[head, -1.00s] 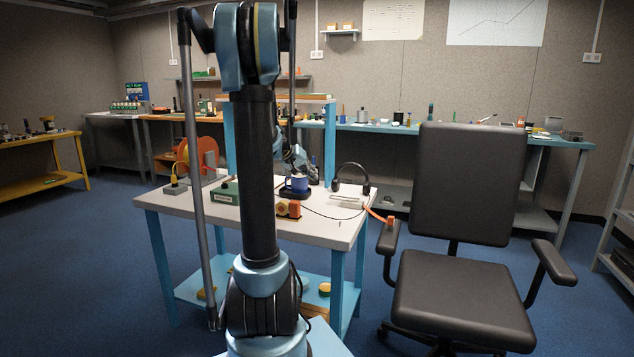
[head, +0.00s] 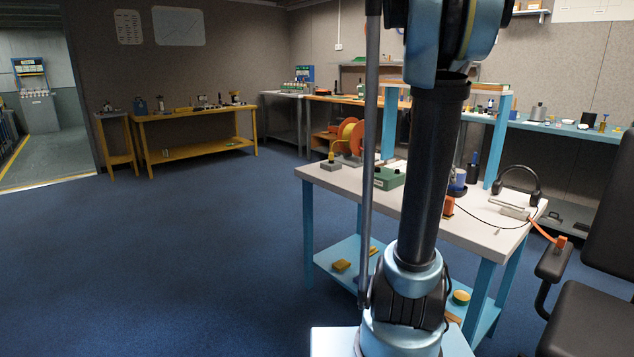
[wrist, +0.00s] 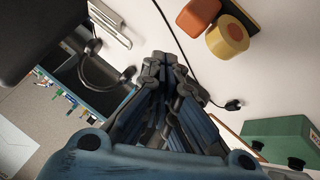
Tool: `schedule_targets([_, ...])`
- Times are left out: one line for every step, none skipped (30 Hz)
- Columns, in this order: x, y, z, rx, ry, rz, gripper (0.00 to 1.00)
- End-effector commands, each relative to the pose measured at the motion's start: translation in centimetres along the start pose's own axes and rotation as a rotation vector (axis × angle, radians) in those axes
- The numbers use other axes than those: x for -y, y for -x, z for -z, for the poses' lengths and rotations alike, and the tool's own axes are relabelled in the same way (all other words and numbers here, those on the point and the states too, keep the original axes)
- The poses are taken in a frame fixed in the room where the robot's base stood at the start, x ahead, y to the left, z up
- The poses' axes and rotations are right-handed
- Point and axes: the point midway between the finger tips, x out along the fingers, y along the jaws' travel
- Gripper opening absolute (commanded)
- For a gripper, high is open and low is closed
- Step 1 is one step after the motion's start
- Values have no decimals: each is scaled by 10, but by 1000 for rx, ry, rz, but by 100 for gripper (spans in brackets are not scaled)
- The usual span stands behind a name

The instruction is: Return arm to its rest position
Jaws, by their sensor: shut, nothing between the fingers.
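My arm (head: 430,170) stands upright in the head view, in front of the white-topped table (head: 330,178). Its upper end runs out of the top of the picture. My gripper (wrist: 165,60) shows in the wrist view with its dark fingers together and nothing between them. It points over the white tabletop, between the black headphones (wrist: 82,62) and a yellow and orange round item (wrist: 230,38). I cannot make out the gripper in the head view, where the arm covers part of the table.
A black chair (head: 600,250) stands close on the right. Blue floor (head: 200,240) is clear on the left, up to a yellow bench (head: 200,117) and a doorway.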

Motion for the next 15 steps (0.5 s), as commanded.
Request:
schedule_targets([5, 9, -16, 9, 17, 25, 0])
schedule_targets([9, 14, -24, 16, 26, 42, 0])
schedule_targets([13, 20, -36, 24, 41, 62, 0])
schedule_targets([16, 25, -46, 31, 51, 79, 0])
schedule_targets([19, 29, -55, 37, 61, 94, 0])
schedule_targets([23, 35, -67, 46, 77, 115, 0])
schedule_targets([27, 39, -77, 52, 87, 131, 0])
schedule_targets([30, 43, -86, 58, 98, 147, 0])
schedule_targets([34, 48, -98, 66, 113, 169, 0])
schedule_targets([36, 52, -108, 72, 124, 185, 0])
schedule_targets([40, 56, -118, 78, 135, 202, 0])
schedule_targets([43, 60, -130, 86, 151, 222, 0])
schedule_targets([46, 64, -141, 92, 162, 240, 0])
schedule_targets([49, 67, -150, 97, 175, 256, 0])
schedule_targets([53, 71, -163, 104, 191, 278, 0])
